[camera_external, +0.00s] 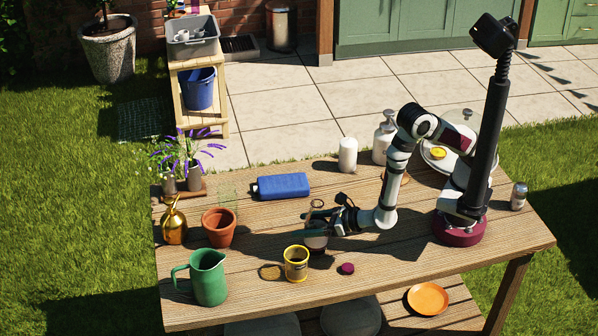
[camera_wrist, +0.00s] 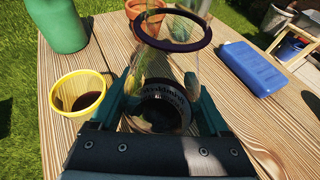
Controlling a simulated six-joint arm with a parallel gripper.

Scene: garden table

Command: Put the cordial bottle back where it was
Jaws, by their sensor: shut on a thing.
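My gripper (camera_external: 333,219) is shut around a clear glass vessel with a dark rim and dark contents low down, which best matches the cordial bottle (camera_external: 317,241). In the wrist view the bottle (camera_wrist: 172,92) stands upright between the two teal fingers (camera_wrist: 165,105), with its purple-brown rim above and light lettering near its dark base. It is over the front middle of the wooden table (camera_external: 400,258). I cannot tell whether its base touches the wood.
Close by stand a yellow cup with dark liquid (camera_external: 296,264), a purple-red ball (camera_external: 347,268), a terracotta pot (camera_external: 219,228) and a green jug (camera_external: 208,278). A blue flask (camera_external: 282,186) lies behind. A clear glass (camera_external: 228,198) stands behind the pot. Bare boards lie right of the ball.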

